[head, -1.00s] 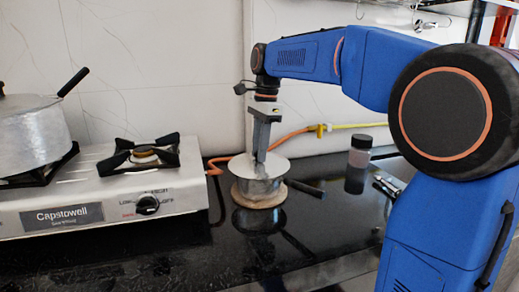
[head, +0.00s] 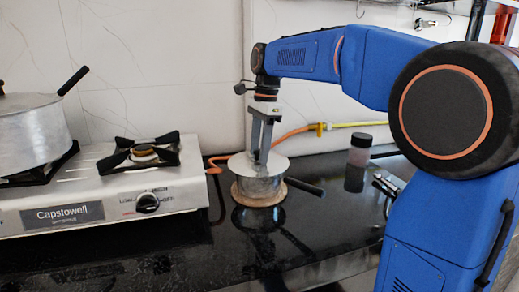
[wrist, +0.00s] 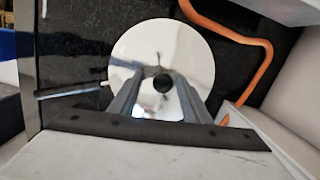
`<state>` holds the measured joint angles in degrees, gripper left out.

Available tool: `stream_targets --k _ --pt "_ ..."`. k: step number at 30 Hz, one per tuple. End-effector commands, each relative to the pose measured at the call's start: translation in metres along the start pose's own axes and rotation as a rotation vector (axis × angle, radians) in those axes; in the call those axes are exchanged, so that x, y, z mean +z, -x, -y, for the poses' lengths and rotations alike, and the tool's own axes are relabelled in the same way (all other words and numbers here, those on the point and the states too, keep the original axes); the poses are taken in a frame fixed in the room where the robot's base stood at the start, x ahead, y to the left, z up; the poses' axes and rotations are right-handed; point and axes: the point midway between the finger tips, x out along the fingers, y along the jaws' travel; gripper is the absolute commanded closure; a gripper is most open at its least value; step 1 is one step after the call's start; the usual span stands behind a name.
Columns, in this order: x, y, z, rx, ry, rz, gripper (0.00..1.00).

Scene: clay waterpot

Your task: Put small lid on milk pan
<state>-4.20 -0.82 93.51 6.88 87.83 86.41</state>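The small round silver lid (head: 275,166) lies flat over the top of the milk pan (head: 258,188), with the rim looking covered. The pan is a small metal pot with a dark handle pointing right in the head view. In the wrist view the shiny lid (wrist: 190,50) has a black knob (wrist: 162,85) near its middle, and the pan handle (wrist: 68,91) sticks out left. My gripper (head: 262,158) points down over the lid. Its two fingers (wrist: 160,82) stand apart on either side of the knob, with gaps showing.
The milk pan stands on a round brown mat (head: 258,202) on the black counter (head: 330,215). A gas stove (head: 180,190) with a large pot (head: 30,135) is at left. A small jar (head: 360,150) stands to the right. An orange hose (head: 295,132) runs behind.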

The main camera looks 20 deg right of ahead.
Motion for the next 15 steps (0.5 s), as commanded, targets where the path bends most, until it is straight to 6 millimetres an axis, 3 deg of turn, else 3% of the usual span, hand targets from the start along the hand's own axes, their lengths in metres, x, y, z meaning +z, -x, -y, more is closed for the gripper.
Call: stream_targets --k 8,15 --pt "0.0 0.002 0.001 0.002 -0.001 0.0 0.54" --pt "-0.001 0.038 0.001 -0.002 -0.001 0.0 0.54"
